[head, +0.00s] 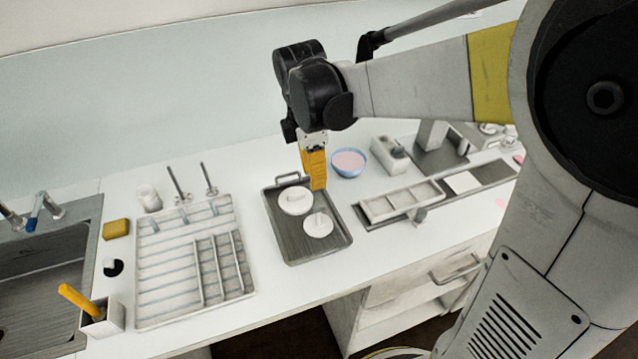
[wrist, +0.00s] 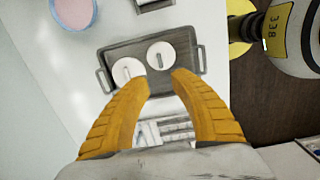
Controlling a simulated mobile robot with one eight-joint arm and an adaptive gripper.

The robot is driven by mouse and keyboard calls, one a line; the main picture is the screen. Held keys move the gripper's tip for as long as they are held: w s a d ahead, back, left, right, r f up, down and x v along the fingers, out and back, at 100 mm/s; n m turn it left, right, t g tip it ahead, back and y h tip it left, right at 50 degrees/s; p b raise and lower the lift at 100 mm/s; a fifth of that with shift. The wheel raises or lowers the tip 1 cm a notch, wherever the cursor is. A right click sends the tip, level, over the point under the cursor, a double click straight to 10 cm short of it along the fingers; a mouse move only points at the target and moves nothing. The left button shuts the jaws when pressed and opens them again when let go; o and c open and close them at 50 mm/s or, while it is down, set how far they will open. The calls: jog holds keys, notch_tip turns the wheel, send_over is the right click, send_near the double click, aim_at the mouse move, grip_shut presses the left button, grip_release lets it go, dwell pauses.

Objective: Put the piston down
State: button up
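Two white round discs, each with a short upright stub on top, lie on a dark grey tray (head: 297,247); they look like pistons. One disc (head: 290,207) is towards the back and the other disc (head: 317,230) towards the front right. The wrist view shows both, a left disc (wrist: 122,72) and a right disc (wrist: 161,48). My gripper (head: 315,184) has orange fingers and hangs above the tray's back part. In the wrist view my gripper (wrist: 162,77) has its fingertips apart, with nothing visible between them. A fingertip slightly overlaps the left disc.
A blue bowl with pink contents (head: 348,163) stands behind the tray to the right. A raised pale rack (head: 402,202) is right of the tray. A large drying rack (head: 165,270) and a sink (head: 40,262) are to the left. Some counter is bare around the tray.

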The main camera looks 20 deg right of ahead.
jog(key=s+r+m+t, duration=0.2)
jog(key=s+m+t, duration=0.1)
jog(key=s+m, duration=0.3)
jog(key=s+r+m+t+y, duration=0.1)
jog(key=s+r+m+t, duration=0.1)
jog(key=s+m+t, duration=0.2)
jog(key=shift+s+d+m, duration=0.15)
jog(key=shift+s+m, duration=1.5)
jog(key=shift+m, duration=2.15)
